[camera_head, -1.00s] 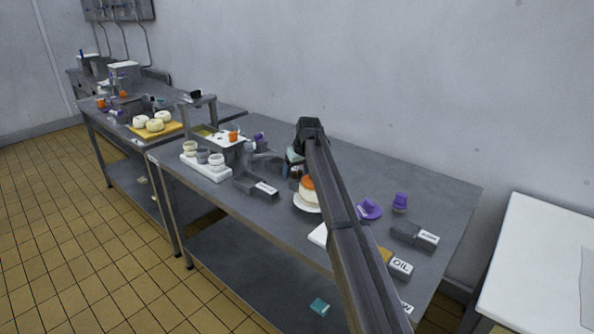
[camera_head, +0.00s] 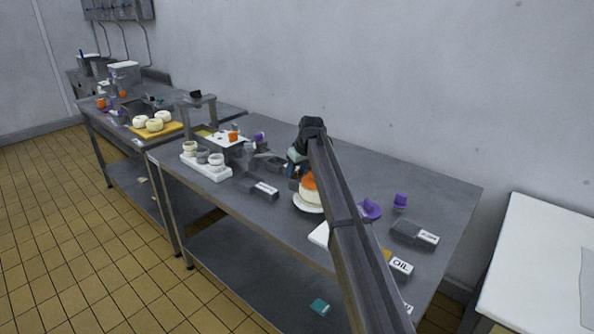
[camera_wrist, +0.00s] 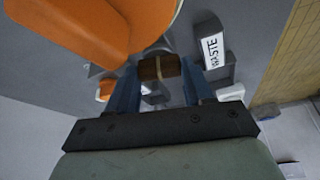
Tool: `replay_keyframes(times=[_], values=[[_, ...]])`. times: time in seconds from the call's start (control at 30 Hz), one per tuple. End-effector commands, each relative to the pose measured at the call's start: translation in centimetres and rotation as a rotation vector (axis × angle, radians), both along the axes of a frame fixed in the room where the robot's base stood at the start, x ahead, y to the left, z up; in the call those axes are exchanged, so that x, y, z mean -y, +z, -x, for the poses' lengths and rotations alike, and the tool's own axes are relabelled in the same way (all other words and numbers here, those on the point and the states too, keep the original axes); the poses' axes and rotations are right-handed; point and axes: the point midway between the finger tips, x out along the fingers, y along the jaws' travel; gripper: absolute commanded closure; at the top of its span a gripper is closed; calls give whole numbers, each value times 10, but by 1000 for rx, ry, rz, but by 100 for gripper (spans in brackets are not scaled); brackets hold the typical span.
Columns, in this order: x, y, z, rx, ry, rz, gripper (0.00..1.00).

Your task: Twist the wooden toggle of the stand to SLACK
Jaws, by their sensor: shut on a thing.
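The wooden toggle (camera_wrist: 160,67) is a small brown block with a lighter band. In the wrist view it sits between the two blue fingers of my gripper (camera_wrist: 160,80), which is shut on it. In the head view my gripper (camera_head: 292,171) is low over the middle of the table, just left of the orange-topped white round. The toggle is hard to make out there. The stand is largely hidden behind my gripper, and no SLACK mark can be read.
The orange-topped round (camera_head: 308,195) is close by and fills the wrist view's upper left (camera_wrist: 95,25). A grey holder labelled WASTE (camera_head: 265,188) lies to the left. A white rack of pots (camera_head: 206,170) stands further left. Purple items (camera_head: 400,201) and a grey block (camera_head: 412,233) lie right.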

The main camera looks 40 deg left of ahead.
Motion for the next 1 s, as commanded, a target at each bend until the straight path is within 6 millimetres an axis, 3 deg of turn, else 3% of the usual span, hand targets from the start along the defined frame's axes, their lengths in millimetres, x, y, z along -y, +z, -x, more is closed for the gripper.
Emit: replay_keyframes(times=[0.33, 0.77, 0.8, 1.0], values=[[0, 0, -3, 0, 256, 0, 79], [1, 0, -2, 1, 297, -1, 80], [1, 0, -2, 1, 297, -1, 46], [0, 0, -2, 1, 296, -1, 27]])
